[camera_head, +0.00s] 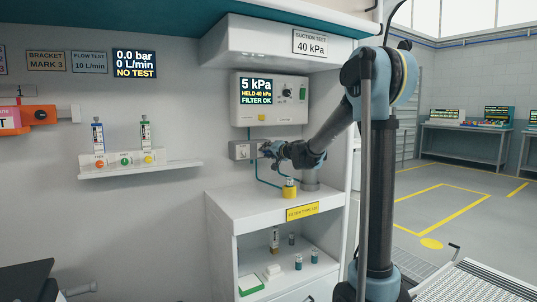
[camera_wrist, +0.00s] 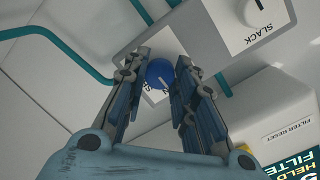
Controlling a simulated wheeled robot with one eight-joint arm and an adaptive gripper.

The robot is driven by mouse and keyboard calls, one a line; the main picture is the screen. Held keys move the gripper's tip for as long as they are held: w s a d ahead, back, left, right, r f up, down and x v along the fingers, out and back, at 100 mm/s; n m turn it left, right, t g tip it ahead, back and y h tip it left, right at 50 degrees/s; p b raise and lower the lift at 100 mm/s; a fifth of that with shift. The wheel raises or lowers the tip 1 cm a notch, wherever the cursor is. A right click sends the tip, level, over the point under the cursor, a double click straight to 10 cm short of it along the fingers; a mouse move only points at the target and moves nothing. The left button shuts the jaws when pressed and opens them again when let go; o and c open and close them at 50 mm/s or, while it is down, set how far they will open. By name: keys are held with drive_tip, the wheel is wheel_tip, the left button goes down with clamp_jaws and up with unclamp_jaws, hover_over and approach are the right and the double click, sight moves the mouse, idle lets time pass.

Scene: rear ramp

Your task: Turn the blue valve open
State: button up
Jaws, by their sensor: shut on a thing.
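The blue valve (camera_wrist: 160,73) is a round blue knob on a pale plate with a partly hidden label, seen between my fingers in the wrist view. My gripper (camera_wrist: 161,82) is shut on the blue valve, one finger on each side of it. In the head view my gripper (camera_head: 271,150) is at the grey valve block (camera_head: 240,150) on the wall, below the display box. There the gripper mostly hides the knob. How far the knob is turned I cannot tell.
The display box (camera_head: 270,98) above reads 5 kPa, held 40 kPa, filter OK. Teal tubes (camera_wrist: 85,58) run beside the valve. A second knob marked SLACK (camera_wrist: 258,12) is close by. A yellow-based filter (camera_head: 289,190) stands on the white cabinet (camera_head: 240,202) below.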

drive_tip(key=shift+d+n, duration=0.1)
drive_tip(key=shift+n, duration=0.2)
drive_tip(key=o, duration=1.1)
drive_tip(key=shift+w+f, duration=0.1)
drive_tip(key=shift+f, duration=0.05)
drive_tip(key=v, duration=1.2)
